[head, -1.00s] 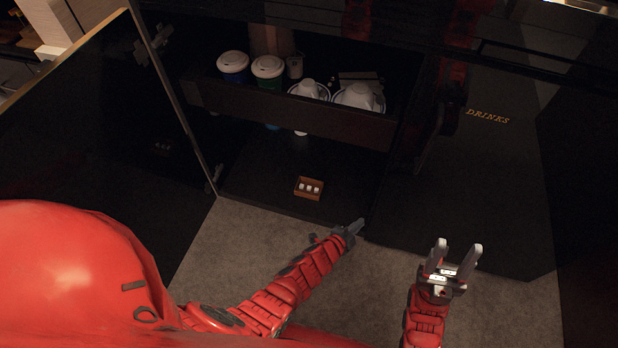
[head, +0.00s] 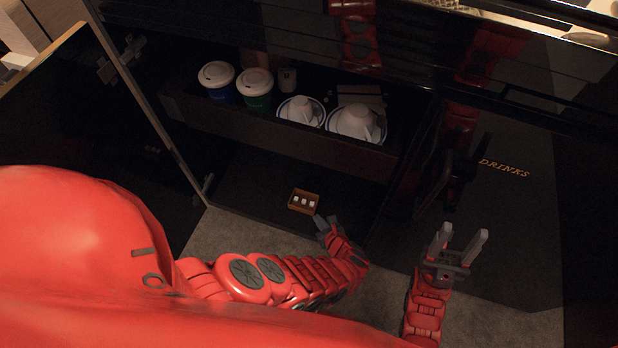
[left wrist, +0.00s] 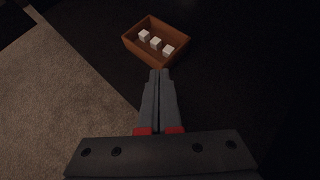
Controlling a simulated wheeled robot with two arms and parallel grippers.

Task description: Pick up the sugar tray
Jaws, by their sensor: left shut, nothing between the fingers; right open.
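The sugar tray (head: 292,207) is a small brown open box with a few white sugar cubes in it. It rests on the dark cabinet floor below the drawer. In the left wrist view the tray (left wrist: 139,51) lies just beyond the fingertips, with three white cubes inside. My left gripper (head: 326,222) is shut and empty, close to the tray's near right side in the head view; its fingers (left wrist: 159,75) are together in the wrist view. I cannot tell if they touch the tray.
An open drawer (head: 270,136) above the tray holds two lidded cups (head: 215,76) and white cups on saucers (head: 356,124). An open door (head: 165,105) stands at the left. A dark panel marked DRINKS (head: 500,215) is at the right. Carpet (head: 225,232) lies in front.

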